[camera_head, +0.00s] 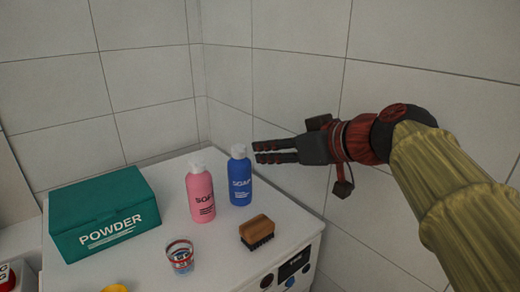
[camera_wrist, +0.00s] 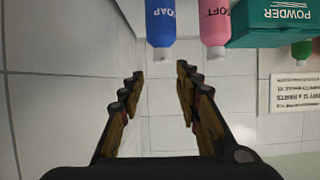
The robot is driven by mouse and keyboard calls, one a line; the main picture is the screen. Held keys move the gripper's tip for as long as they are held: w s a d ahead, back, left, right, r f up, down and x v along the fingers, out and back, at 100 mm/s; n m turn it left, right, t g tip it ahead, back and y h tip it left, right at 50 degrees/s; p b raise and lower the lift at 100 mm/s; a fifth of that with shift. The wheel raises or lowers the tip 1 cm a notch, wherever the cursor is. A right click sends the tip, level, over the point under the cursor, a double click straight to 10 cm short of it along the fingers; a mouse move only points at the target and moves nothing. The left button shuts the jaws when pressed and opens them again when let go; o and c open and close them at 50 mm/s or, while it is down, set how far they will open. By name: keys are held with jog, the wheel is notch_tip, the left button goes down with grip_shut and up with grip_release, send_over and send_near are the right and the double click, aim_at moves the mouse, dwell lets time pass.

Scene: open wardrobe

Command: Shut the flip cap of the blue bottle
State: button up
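The blue bottle (camera_head: 240,184) stands upright on the white top, with a white cap (camera_head: 238,151) whose lid position is too small to make out. My gripper (camera_head: 256,152) is just right of the cap, at about its height, with the fingers pointing left. In the wrist view the blue bottle (camera_wrist: 160,22) is at the top edge, its cap (camera_wrist: 162,54) pointing down in the picture. The cap lies beyond the fingertips, between their lines. My gripper (camera_wrist: 160,75) is open there, with nothing between the fingers.
A pink bottle (camera_head: 201,197) stands close left of the blue one. A green powder box (camera_head: 100,218), a brush (camera_head: 257,231) and a glass (camera_head: 180,256) share the white top (camera_head: 218,257). Tiled walls (camera_head: 300,60) rise behind and to the right.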

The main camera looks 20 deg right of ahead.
jog(key=shift+v, duration=1.4)
jog(key=s+d+f+m+g+h+p, duration=0.15)
jog(key=s+f+m, duration=0.25)
jog(key=f, duration=0.4)
jog(key=s+d+f+m+g+h, duration=0.1)
jog(key=s+f+m+g+h, duration=0.15)
jog(key=f, duration=0.55)
jog(key=s+a+f+n+g+p, duration=0.2)
jog(key=s+a+f+n+p, duration=0.1)
jog(key=s+a+f+p, duration=0.2)
jog(key=s+a, duration=0.2)
jog(key=s, duration=0.2)
jog(key=shift+s+f+g+p, duration=0.2)
jog(key=shift+s+g+p, duration=0.1)
jog(key=shift+s+g, duration=0.1)
jog(key=shift+w, duration=0.1)
